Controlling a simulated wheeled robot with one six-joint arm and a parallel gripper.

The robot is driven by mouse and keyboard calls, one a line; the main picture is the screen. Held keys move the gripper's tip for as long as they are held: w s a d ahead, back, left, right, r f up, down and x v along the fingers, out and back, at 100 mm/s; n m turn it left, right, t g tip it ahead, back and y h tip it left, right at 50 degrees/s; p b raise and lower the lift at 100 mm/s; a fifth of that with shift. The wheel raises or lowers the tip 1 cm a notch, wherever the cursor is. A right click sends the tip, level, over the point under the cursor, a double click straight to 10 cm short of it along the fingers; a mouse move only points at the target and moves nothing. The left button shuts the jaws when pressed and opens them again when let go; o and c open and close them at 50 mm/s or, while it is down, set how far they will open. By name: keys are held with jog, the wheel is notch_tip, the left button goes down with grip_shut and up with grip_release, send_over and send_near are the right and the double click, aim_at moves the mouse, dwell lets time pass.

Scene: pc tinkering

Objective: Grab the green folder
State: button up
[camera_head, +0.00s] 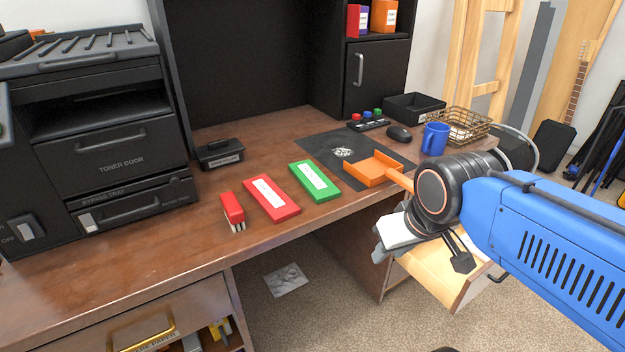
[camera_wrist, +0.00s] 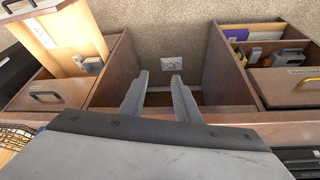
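The green folder (camera_head: 314,181) appears to be the flat green piece with a white label lying on the brown desk in the head view. It lies between a red labelled piece and the dark mat. My gripper (camera_head: 390,238) is in front of the desk edge, to the right of and nearer than the green folder, and apart from it. In the wrist view my gripper (camera_wrist: 159,76) shows two fingers spread with nothing between them, so it is open. The green folder is not in the wrist view.
The front left desktop is clear.

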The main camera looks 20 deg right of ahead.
jog(key=o, duration=0.9)
jog(key=shift+w+r, duration=0.2)
jog(key=o, duration=0.4)
jog(key=w+a+r, duration=0.1)
jog(key=w+r, duration=0.3)
jog(key=w, duration=0.1)
jog(key=w+r+g, duration=0.1)
jog(key=w+r, duration=0.3)
jog(key=w+a+r+n+g, duration=0.1)
jog(key=w+r, duration=0.3)
jog(key=w, duration=0.1)
jog(key=shift+w+a+r, duration=0.35)
jog(key=shift+c, duration=0.2)
notch_tip(320, 180, up, 6)
jog(key=g, duration=0.3)
send_over(312, 175)
jog(key=shift+n, duration=0.4)
jog(key=f, duration=1.2)
jog(key=shift+a+f, duration=0.2)
jog(key=shift+a, duration=0.15)
jog(key=shift+d+f, duration=0.15)
jog(key=shift+f, duration=1.2)
jog(key=shift+d+f, duration=0.1)
jog(key=shift+f, duration=1.2)
